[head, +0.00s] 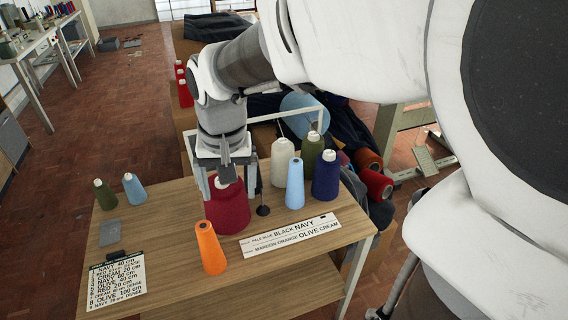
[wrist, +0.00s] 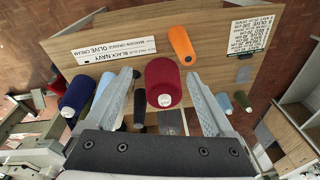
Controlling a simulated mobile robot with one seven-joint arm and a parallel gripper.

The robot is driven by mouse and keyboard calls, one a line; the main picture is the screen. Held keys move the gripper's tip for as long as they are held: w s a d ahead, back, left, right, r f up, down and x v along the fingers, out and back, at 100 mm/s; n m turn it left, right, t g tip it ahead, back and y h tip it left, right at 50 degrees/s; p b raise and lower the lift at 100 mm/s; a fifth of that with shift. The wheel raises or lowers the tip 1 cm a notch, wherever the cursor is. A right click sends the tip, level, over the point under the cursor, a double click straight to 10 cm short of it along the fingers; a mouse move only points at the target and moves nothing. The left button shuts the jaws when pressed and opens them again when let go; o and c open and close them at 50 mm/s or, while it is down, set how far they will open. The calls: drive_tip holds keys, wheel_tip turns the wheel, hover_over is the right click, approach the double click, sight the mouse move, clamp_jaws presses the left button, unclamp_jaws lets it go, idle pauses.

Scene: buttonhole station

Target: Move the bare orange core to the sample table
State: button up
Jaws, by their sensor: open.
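The orange core (head: 210,247), a bare cone with a narrow top, stands upright near the front of the wooden table (head: 165,267). It also shows in the wrist view (wrist: 181,45), ahead of the fingers. My gripper (head: 225,178) is open and points down over a maroon cone (head: 228,208), behind and to the right of the orange core. In the wrist view the maroon cone (wrist: 163,80) sits between the spread fingers; I cannot tell whether they touch it. No label marks the sample table; a pale worktable (head: 38,45) with small items stands far left.
Cream (head: 283,163), light blue (head: 295,186), navy (head: 326,177) and olive cones stand right of my gripper. A label strip (head: 290,235) and clipboard (head: 116,282) lie on the table. Small green and blue cones stand at left. A white frame rises behind.

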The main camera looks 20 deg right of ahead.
drive_tip(key=s+d+r+n+t, duration=0.1)
drive_tip(key=s+d+r, duration=0.1)
drive_tip(key=s, duration=0.4)
drive_tip(key=s+d+r+n+t, duration=0.2)
drive_tip(key=s+d, duration=0.2)
drive_tip(key=s, duration=0.2)
drive_tip(key=shift+s+r+t, duration=0.15)
drive_tip(key=shift+r+t, duration=0.1)
drive_tip(key=shift+t, duration=0.05)
wheel_tip(320, 180, up, 4)
drive_tip(key=p, duration=0.4)
drive_tip(key=shift+r, duration=0.25)
